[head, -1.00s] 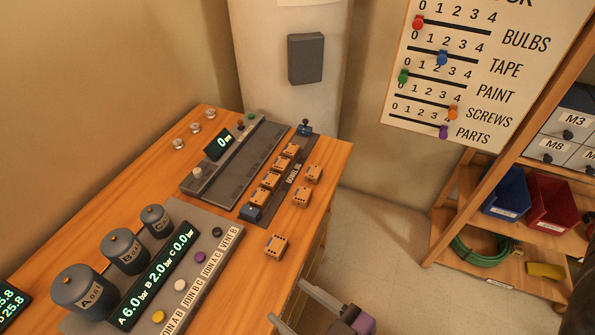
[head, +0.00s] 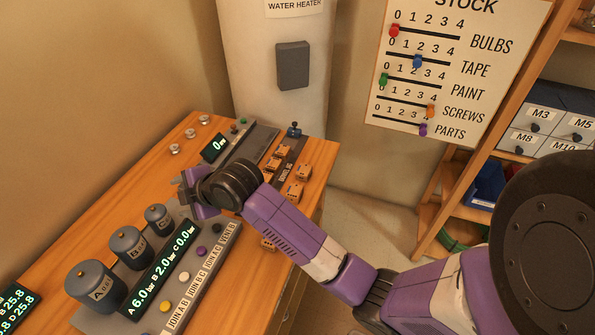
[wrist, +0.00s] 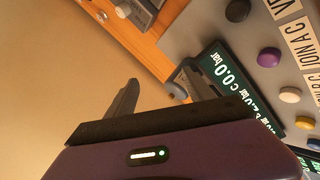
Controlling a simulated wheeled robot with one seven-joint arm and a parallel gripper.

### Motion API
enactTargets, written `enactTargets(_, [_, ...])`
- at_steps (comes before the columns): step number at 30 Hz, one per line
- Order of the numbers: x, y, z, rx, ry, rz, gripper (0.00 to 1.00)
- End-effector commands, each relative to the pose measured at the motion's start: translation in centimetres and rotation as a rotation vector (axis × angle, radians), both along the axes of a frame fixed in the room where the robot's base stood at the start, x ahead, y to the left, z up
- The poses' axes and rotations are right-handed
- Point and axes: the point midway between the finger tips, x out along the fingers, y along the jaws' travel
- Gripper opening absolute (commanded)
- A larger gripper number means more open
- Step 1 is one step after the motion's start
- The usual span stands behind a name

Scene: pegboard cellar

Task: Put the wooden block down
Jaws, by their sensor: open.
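I cannot tell which is the task's wooden block. My gripper (head: 184,186) is over the bench, left of the blocks, beside the grey strip and above the panel with tanks. In the wrist view my gripper (wrist: 160,75) has its fingers spread, with no block visible between them.
Grey tanks (head: 96,282) and a panel with round buttons (head: 184,276) fill the near bench. A grey device (head: 214,148) with a small display stands farther back. A wooden shelf (head: 467,170) is at right.

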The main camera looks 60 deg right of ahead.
Motion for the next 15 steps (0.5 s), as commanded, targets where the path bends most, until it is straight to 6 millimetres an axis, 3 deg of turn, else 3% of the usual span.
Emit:
enactTargets(1, [-0.3, -3.2, 0.0, -0.086, 0.06, 0.018, 0.62])
enactTargets(5, [-3.2, -10.7, -1.3, -0.3, 0.284, 0.101, 0.62])
enactTargets(9, [-9.1, -18.4, -2.7, -0.489, 0.587, 0.22, 0.62])
enactTargets(12, [-13.4, -22.5, -3.0, -0.562, 0.774, 0.3, 0.62])
enactTargets(15, [-16.6, -25.0, -2.9, -0.595, 0.902, 0.361, 0.62])
